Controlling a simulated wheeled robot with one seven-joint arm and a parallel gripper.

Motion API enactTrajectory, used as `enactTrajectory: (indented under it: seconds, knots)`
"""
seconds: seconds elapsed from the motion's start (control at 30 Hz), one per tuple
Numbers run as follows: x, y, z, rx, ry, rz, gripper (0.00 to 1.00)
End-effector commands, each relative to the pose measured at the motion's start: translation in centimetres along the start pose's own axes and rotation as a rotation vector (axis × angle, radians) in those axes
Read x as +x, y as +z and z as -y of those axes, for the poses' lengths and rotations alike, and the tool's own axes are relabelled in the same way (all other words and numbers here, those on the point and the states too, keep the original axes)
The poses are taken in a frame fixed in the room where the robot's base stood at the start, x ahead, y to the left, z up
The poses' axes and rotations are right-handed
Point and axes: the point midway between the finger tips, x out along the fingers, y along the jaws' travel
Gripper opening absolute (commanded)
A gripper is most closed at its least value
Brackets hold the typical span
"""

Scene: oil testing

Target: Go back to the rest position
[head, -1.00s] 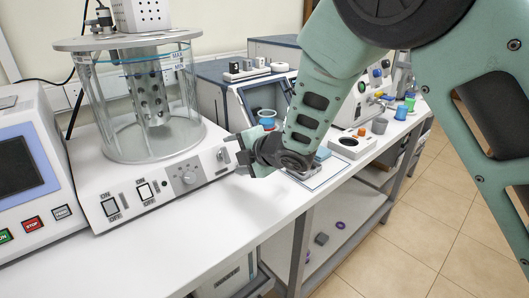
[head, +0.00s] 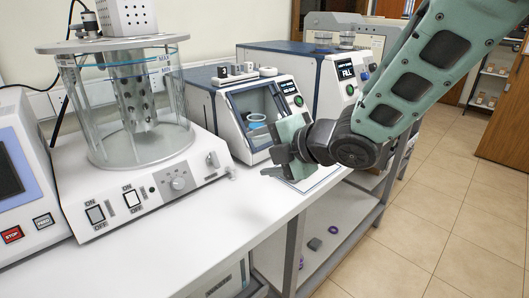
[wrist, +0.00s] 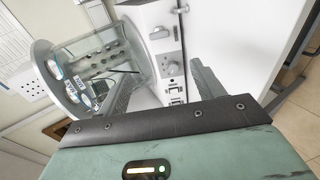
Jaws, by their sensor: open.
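My gripper (head: 277,160) is in the head view above the front right part of the white bench, to the right of the glass bath. It points left, and nothing shows between its fingers. In the wrist view its two dark fingers (wrist: 165,88) stand well apart, with the bath unit's white front panel (wrist: 165,45) beyond them. My green arm reaches in from the upper right of the head view.
A glass bath (head: 130,105) on a white switch base (head: 150,195) stands left of my gripper. A device with a blue cup (head: 257,122) inside stands behind it. The bench front (head: 230,215) is clear. A lower shelf (head: 320,235) holds small parts. Floor is open at right.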

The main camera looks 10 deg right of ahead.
Motion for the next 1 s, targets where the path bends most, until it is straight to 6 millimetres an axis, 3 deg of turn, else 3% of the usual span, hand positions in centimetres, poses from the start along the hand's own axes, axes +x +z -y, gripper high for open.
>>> enactTrajectory:
  seconds: [0.27, 0.37, 0.47, 0.67, 0.8, 1.0]
  knots:
    - [-0.1, 0.0, 0.1, 0.017, -0.007, 0.004, 0.67]
    - [-0.5, -0.1, 0.8, 0.116, -0.052, 0.033, 0.67]
    - [-1.7, -0.7, 2.6, 0.324, -0.148, 0.096, 0.67]
    - [-7.1, -4.4, 8.1, 0.863, -0.431, 0.316, 0.67]
    - [-12.2, -7.9, 11.8, 1.162, -0.619, 0.514, 0.67]
    - [-17.8, -11.5, 14.9, 1.385, -0.784, 0.751, 0.67]
